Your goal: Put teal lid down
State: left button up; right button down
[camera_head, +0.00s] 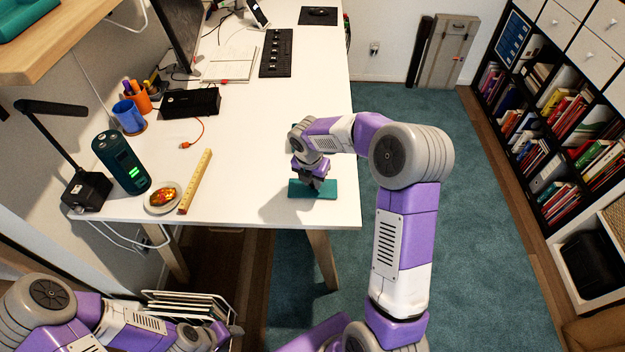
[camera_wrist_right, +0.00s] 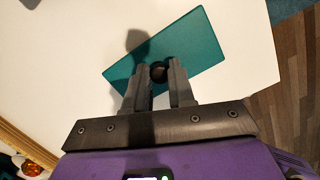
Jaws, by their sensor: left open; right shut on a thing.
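The teal lid (camera_head: 312,190) is a flat rectangle with a small black knob, at the front right of the white table. My right gripper (camera_head: 316,183) is above it, pointing down. In the right wrist view, its fingers (camera_wrist_right: 160,88) are closed around the black knob (camera_wrist_right: 158,72) of the lid (camera_wrist_right: 190,50). The lid looks level; whether it touches the tabletop or is slightly above it, I cannot tell. My left gripper (camera_head: 228,333) is open at the lower left of the head view, below the table edge, and only small there.
A teal container (camera_head: 28,14) is on the wooden shelf (camera_head: 75,38) at top left. On the white table (camera_head: 250,150) are a dark green cylinder (camera_head: 121,161), a snack plate (camera_head: 163,198), a yellow ruler (camera_head: 196,181) and a black box (camera_head: 190,103). The tabletop around the lid is clear.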

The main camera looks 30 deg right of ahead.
aim_at(310, 192)
jog(key=shift+f, duration=0.15)
jog(key=c, duration=1)
grip_release()
jog(key=shift+o, duration=0.2)
notch_tip(310, 192, up, 12)
jog(key=s+a+p, duration=0.1)
jog(key=p, duration=0.3)
jog(key=shift+a, duration=0.25)
